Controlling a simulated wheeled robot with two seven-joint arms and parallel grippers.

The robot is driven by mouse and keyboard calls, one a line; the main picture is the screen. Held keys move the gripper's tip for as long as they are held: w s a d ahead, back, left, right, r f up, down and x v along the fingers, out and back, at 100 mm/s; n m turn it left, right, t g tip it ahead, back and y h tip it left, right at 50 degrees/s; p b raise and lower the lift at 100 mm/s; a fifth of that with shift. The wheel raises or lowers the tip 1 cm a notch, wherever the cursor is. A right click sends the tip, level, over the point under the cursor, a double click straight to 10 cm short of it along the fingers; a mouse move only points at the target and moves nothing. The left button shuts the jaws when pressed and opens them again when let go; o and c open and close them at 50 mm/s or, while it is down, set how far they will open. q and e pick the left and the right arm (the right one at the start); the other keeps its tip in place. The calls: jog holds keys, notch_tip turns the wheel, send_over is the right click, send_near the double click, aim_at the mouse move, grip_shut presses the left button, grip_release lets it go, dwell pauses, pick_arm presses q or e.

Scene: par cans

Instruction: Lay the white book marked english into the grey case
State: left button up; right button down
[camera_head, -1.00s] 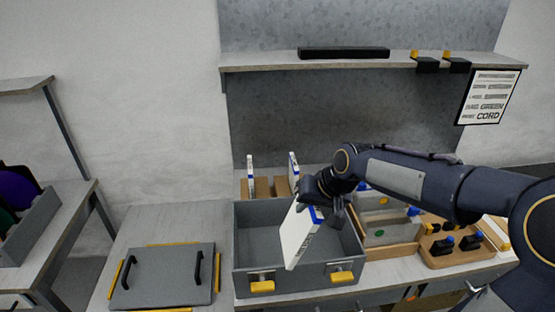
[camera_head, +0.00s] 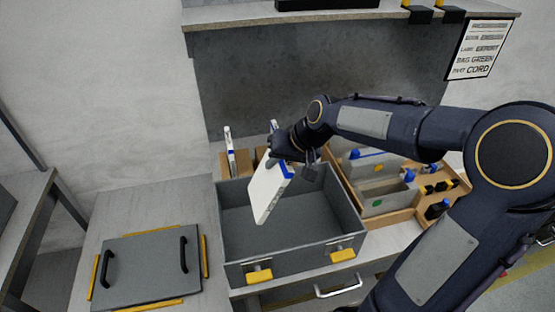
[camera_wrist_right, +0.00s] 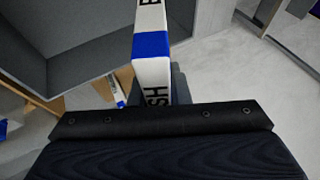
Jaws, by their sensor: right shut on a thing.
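The white book (camera_head: 265,192) has a blue band and hangs tilted over the open grey case (camera_head: 295,258). My right gripper (camera_head: 287,160) is shut on the book's upper end. The book's lower end is above the case's inside, and it looks clear of the floor of the case. In the right wrist view the book's spine (camera_wrist_right: 152,75) shows the blue band and the letters "SH"; the rest of its marking is partly hidden. The case looks empty inside. My left gripper is not in view.
A grey lid (camera_head: 147,270) with two black handles lies left of the case, between yellow strips. Other white books (camera_head: 229,150) stand in a wooden rack behind the case. A wooden tray (camera_head: 377,222) with grey containers stands to the right. A shelf is above.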

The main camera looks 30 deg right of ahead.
notch_tip(320, 180, down, 14)
jog(key=b, duration=1.1)
jog(key=shift+f, duration=0.15)
jog(key=c, duration=1.3)
grip_release()
jog(key=v, duration=0.8)
jog(key=shift+f, duration=0.1)
